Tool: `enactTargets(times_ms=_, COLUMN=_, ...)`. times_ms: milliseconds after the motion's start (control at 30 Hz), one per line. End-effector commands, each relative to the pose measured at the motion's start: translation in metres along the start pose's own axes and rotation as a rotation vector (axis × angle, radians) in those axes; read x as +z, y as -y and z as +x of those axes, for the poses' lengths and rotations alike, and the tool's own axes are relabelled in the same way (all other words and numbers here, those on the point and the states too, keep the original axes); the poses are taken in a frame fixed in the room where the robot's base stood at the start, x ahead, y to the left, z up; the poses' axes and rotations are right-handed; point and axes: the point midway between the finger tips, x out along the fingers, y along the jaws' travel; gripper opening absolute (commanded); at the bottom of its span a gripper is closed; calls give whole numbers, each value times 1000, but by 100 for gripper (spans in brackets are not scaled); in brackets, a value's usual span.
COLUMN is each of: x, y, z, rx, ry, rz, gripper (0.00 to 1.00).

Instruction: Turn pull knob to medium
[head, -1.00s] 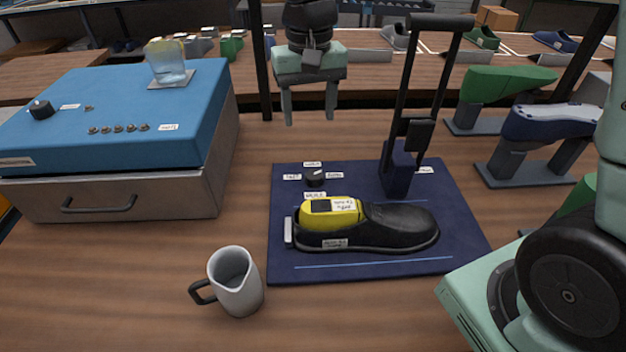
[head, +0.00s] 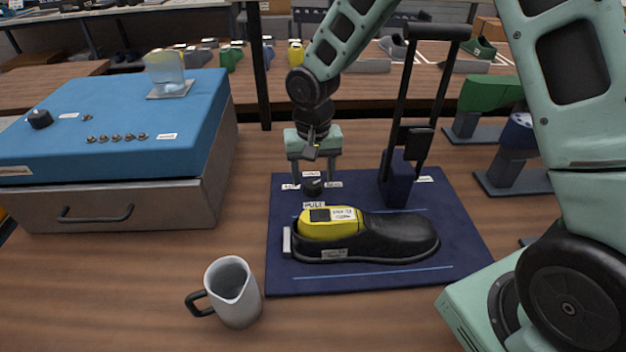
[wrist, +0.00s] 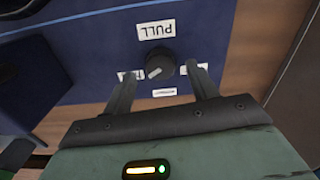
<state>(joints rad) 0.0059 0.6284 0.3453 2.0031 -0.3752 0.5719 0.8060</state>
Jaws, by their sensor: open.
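The pull knob (head: 312,187) is a small dark dial on the blue mat, behind the shoe, with small white labels around it. In the wrist view the knob (wrist: 159,66) has a pale pointer mark, and the label PULL (wrist: 155,30) is beside it. My gripper (head: 313,179) is open above the knob, its fingers on either side of it in the head view. In the wrist view my gripper (wrist: 163,75) has its two fingertips apart, with the knob showing between and slightly beyond them. I cannot tell whether either finger touches the knob. The side labels are partly covered by the fingers.
A black shoe (head: 395,236) with a yellow last (head: 325,229) lies in front of the knob. A dark lever frame (head: 397,185) stands right of it on the blue mat (head: 340,282). A grey jug (head: 235,297) and a blue-topped box (head: 190,115) are left.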

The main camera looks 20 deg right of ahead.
Motion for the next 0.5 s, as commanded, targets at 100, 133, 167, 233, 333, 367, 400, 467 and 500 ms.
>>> enactTargets(times_ms=100, x=0, y=0, z=16, rx=1, ry=2, rz=0, gripper=58)
enactTargets(times_ms=133, x=0, y=0, z=19, rx=1, ry=1, rz=-1, gripper=58)
enactTargets(times_ms=167, x=0, y=0, z=21, rx=1, ry=0, rz=-1, gripper=58)
enactTargets(times_ms=233, x=0, y=0, z=25, rx=0, ry=0, rz=0, gripper=58)
enactTargets(times_ms=333, x=0, y=0, z=28, rx=0, ry=0, rz=0, gripper=58)
enactTargets(times_ms=367, x=0, y=0, z=28, rx=0, ry=0, rz=1, gripper=58)
enactTargets(times_ms=400, x=0, y=0, z=28, rx=0, ry=0, rz=1, gripper=58)
enactTargets(times_ms=467, x=0, y=0, z=28, rx=0, ry=0, rz=1, gripper=58)
enactTargets(times_ms=500, x=0, y=0, z=28, rx=0, ry=-1, rz=1, gripper=58)
